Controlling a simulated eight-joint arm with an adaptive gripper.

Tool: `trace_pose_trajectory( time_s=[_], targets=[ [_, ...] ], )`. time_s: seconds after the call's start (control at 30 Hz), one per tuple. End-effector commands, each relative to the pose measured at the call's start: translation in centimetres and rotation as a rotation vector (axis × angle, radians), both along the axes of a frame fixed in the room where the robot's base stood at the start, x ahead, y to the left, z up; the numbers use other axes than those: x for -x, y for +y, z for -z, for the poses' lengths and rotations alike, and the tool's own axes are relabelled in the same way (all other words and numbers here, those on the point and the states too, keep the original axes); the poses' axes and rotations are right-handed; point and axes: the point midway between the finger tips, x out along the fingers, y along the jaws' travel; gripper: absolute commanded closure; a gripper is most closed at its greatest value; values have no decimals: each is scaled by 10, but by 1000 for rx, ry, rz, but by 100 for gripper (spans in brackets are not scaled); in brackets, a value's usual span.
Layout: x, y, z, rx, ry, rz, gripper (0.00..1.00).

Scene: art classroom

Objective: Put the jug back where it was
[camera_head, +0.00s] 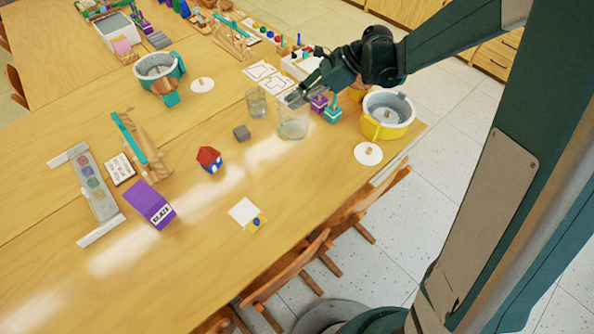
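A clear glass jug (293,128) stands, or is held just above, the right part of the wooden table (240,200); I cannot tell which. My gripper (291,98) comes in from the upper right, with its fingertips at the jug's upper rim. The fingers overlap the jug, and the gap between them is too small to make out, so I cannot tell whether they are shut on it. A clear drinking glass (256,104) stands just left of the jug.
Purple and teal blocks (332,114) and a yellow pot (387,116) stand close on the right. A grey block (241,133) and a small red-roofed house (209,159) lie left of the jug. White cards (260,70) lie behind. The table's front middle is mostly clear.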

Motion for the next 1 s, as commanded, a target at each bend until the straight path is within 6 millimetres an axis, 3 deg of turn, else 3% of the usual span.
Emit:
trace_pose_trajectory(
  time_s=[0.4,1.0],
  targets=[
    [49,-9,3,-3,-1,-24,100],
    [47,-9,49,-3,-1,-23,100]
  ],
)
